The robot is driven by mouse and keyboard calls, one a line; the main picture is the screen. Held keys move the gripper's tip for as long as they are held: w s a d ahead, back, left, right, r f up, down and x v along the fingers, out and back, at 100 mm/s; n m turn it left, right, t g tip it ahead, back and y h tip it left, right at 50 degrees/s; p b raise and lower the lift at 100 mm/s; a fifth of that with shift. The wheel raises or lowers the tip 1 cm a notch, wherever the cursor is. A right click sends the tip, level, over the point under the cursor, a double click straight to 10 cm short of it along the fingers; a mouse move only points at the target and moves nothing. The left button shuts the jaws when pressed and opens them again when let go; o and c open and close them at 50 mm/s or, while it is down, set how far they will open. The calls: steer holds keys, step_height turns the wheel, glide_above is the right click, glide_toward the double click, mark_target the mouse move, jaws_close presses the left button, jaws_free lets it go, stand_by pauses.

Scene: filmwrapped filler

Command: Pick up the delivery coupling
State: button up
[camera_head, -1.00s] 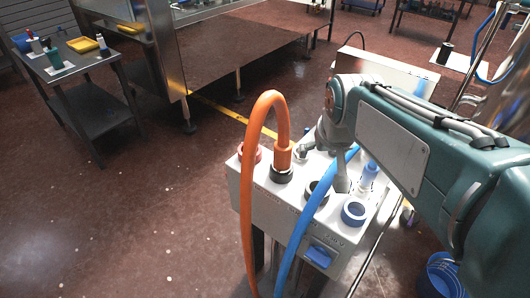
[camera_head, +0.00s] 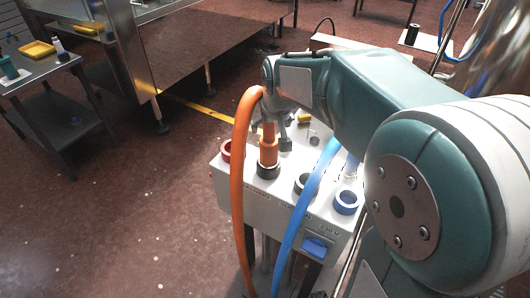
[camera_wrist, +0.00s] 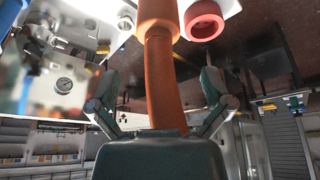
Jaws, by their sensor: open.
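An orange coupling (camera_head: 268,152) stands upright in a black ring on the white panel box, and its orange hose (camera_head: 240,200) arches up and hangs down the front. The panel lettering is too small to read, so I cannot confirm which coupling is the delivery one. In the wrist view, my gripper (camera_wrist: 160,78) is open, with one finger on each side of the orange hose (camera_wrist: 162,85). The orange coupling (camera_wrist: 158,14) shows at the top. I see no clear contact.
A blue hose (camera_head: 305,210) crosses the front of the panel box (camera_head: 318,222). A red ring (camera_head: 232,150) and a blue ring (camera_head: 346,201) sit on the box. A side table with a yellow tray (camera_head: 38,49) stands at left.

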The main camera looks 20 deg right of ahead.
mark_target(269, 137)
steer(key=x, duration=0.3)
steer(key=shift+d, duration=0.25)
steer(key=x, duration=0.5)
steer(key=shift+a+f, duration=0.1)
steer(key=shift+a, duration=0.15)
steer(key=shift+d, duration=0.1)
steer(key=c, duration=1.2)
